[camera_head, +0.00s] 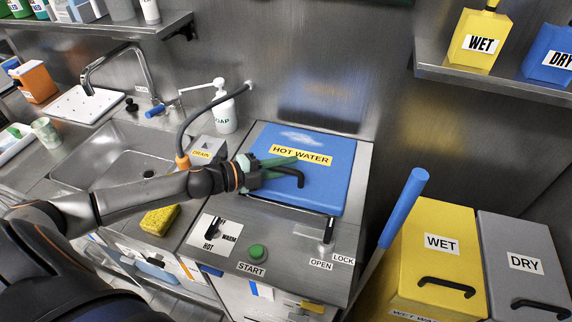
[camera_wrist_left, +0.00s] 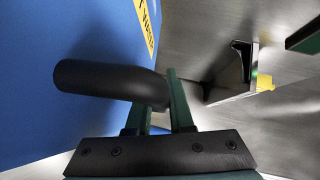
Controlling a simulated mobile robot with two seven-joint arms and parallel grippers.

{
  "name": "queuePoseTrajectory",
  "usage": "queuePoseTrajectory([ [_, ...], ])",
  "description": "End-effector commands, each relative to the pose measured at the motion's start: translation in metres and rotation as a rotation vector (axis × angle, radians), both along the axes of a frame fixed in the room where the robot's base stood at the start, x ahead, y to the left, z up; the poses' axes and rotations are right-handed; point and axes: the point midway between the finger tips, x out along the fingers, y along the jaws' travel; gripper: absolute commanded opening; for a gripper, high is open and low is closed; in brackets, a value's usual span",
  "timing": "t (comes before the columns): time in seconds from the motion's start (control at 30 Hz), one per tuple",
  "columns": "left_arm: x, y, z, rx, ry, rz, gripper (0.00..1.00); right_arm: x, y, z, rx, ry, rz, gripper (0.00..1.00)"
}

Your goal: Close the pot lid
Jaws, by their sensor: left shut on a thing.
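The pot lid (camera_head: 325,180) is a blue square panel with a yellow HOT WATER label, on the steel unit in the middle of the head view. It lies over the unit's top; I cannot tell whether it is fully down. My left gripper (camera_head: 277,163) is shut on the lid's black bar handle (camera_head: 293,174), near the lid's left side. In the left wrist view the handle (camera_wrist_left: 105,82) sits between the green fingers (camera_wrist_left: 162,108), with the blue lid (camera_wrist_left: 60,30) behind it at left. My right gripper is not in view.
A latch lever (camera_head: 329,230) stands at the lid's front edge beside OPEN and LOCK labels. A soap bottle (camera_head: 223,108) and sink (camera_head: 125,160) are to the left. A blue-handled pole (camera_head: 403,208) and a yellow WET bin (camera_head: 425,255) stand to the right.

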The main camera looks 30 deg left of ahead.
Motion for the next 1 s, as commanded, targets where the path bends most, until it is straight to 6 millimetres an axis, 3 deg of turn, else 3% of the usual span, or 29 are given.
queuePoseTrajectory([
  [0.33, 0.002, 0.001, 0.003, 0.000, -0.008, 0.001, 0.00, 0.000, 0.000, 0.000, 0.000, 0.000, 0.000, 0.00],
  [0.57, -0.006, -0.002, -0.026, -0.001, -0.003, 0.001, 0.00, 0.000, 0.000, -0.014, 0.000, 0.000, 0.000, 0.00],
  [0.83, -0.007, -0.002, -0.026, 0.001, -0.001, 0.001, 0.00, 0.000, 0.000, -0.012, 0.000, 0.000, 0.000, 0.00],
  [0.87, -0.007, -0.002, -0.026, 0.001, -0.001, 0.001, 0.23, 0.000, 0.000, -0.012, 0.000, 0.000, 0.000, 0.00],
  [0.93, -0.007, -0.002, -0.026, 0.001, 0.000, 0.001, 0.31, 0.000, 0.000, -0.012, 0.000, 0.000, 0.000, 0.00],
  [1.0, -0.008, -0.002, -0.026, 0.000, 0.000, 0.001, 0.32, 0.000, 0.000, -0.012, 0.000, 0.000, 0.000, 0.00],
])
